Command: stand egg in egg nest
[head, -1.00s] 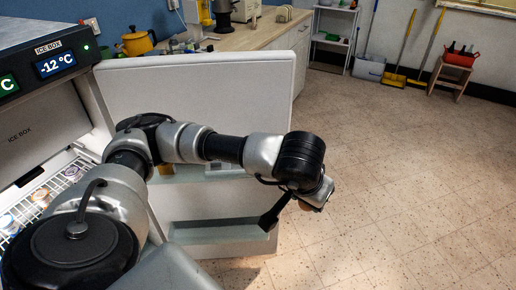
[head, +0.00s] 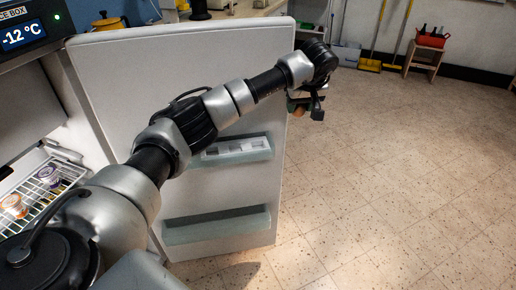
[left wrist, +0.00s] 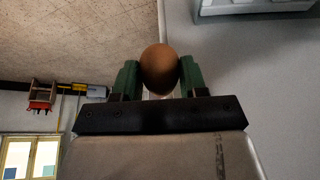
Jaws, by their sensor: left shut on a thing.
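My left gripper (head: 304,106) is shut on a brown egg (left wrist: 159,68), with green fingers on either side of it in the left wrist view. In the head view the gripper is beyond the right edge of the open fridge door, and only a small part of the egg shows below it. A white holder with square openings (head: 232,149), which looks like the egg nest, sits in the upper door shelf (head: 257,153). The gripper is above and to the right of that shelf in the picture, apart from it. My right gripper is not in view.
The open door (head: 120,80) has a lower shelf (head: 215,226) that looks empty. At the left, a wire rack (head: 48,186) inside the fridge holds small tubs (head: 14,205). The tiled floor (head: 400,200) at the right is clear. A stool (head: 424,60) stands far back.

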